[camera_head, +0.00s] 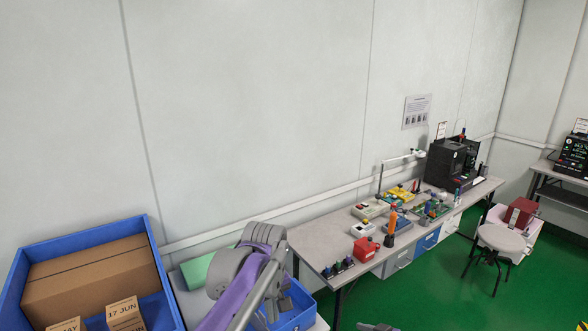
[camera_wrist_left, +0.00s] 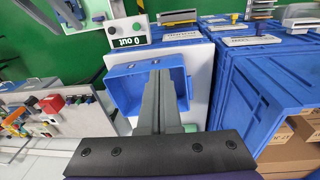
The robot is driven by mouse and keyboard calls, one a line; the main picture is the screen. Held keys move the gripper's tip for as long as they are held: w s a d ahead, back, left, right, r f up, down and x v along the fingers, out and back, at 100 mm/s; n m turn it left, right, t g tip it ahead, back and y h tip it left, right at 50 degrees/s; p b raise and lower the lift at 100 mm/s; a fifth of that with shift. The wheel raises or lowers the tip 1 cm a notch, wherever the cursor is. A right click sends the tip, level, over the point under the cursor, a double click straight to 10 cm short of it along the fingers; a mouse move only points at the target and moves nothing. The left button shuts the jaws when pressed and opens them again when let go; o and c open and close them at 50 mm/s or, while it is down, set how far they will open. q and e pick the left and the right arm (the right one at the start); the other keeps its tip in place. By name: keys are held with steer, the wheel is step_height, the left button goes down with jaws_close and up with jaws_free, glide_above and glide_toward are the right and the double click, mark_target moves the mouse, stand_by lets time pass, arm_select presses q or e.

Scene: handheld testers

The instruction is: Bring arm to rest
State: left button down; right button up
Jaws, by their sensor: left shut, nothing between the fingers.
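My left arm, grey and purple, rises from the bottom of the head view and bends near the wall, beside the blue crate.
A blue crate (camera_head: 80,232) holding cardboard boxes stands at left. A long workbench (camera_head: 318,241) with testers, a red box (camera_head: 365,249) and an orange-handled tool (camera_head: 391,224) runs along the wall. A stool (camera_head: 500,239) stands at right. Green floor is open in front.

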arm_select(q)
steer(key=s+a+f+m+t, duration=0.2)
steer(key=s+a, duration=0.4)
steer(key=s, duration=0.4)
steer(key=s+a+f+m+t, duration=0.3)
steer(key=s+a+f, duration=0.3)
steer(key=s, duration=0.3)
steer(key=shift+s+a+f+m, duration=0.2)
steer(key=shift+s+a+m, duration=0.15)
steer(key=shift+m, duration=0.25)
arm_select(e)
steer(key=s+r+m+g+h, duration=0.1)
steer(key=s+r+m+h, duration=0.2)
steer(key=s, duration=0.9)
steer(key=s+r+m+g+h, duration=0.1)
steer(key=s+r+m+h, duration=0.2)
steer(key=s, duration=1)
steer(key=shift+d+r+g+h, duration=0.4)
steer(key=shift+r+h, duration=0.1)
steer(key=shift+h, duration=0.1)
